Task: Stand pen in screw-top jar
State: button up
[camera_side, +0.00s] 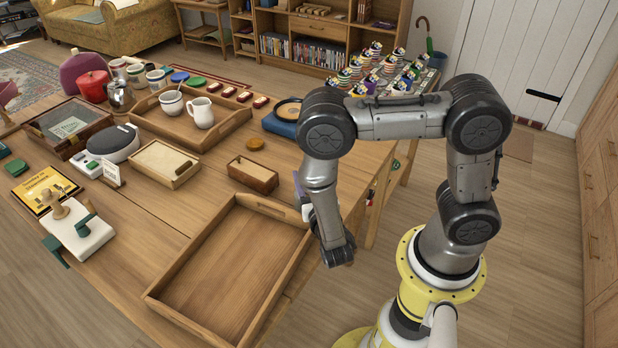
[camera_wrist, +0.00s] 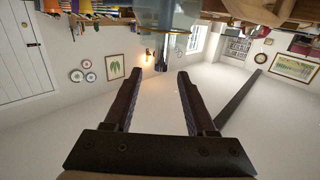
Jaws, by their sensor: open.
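I cannot make out a pen for certain in either view. Several small jars or tubs (camera_side: 136,74) stand at the far left of the table in the side view; I cannot tell whether one is the screw-top jar. My gripper (camera_wrist: 159,74) shows in the wrist view with its two dark fingers apart and nothing between them. In the side view my wrist hangs low by the table's right edge, beside the large empty tray, and hides the fingers. A blurred grey, partly see-through shape (camera_wrist: 165,20) is at the top of the wrist view; I cannot tell what it is.
A large empty wooden tray (camera_side: 195,290) lies at the table's front. A brown open box (camera_side: 252,180) and a shallow tray (camera_side: 150,172) are behind it. Another tray (camera_side: 222,137) holds a white mug (camera_side: 171,103) and a white jug (camera_side: 201,113). Bare tabletop lies between them.

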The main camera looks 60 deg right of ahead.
jog(key=v, duration=1.2)
jog(key=shift+f, duration=0.1)
dwell(0.7)
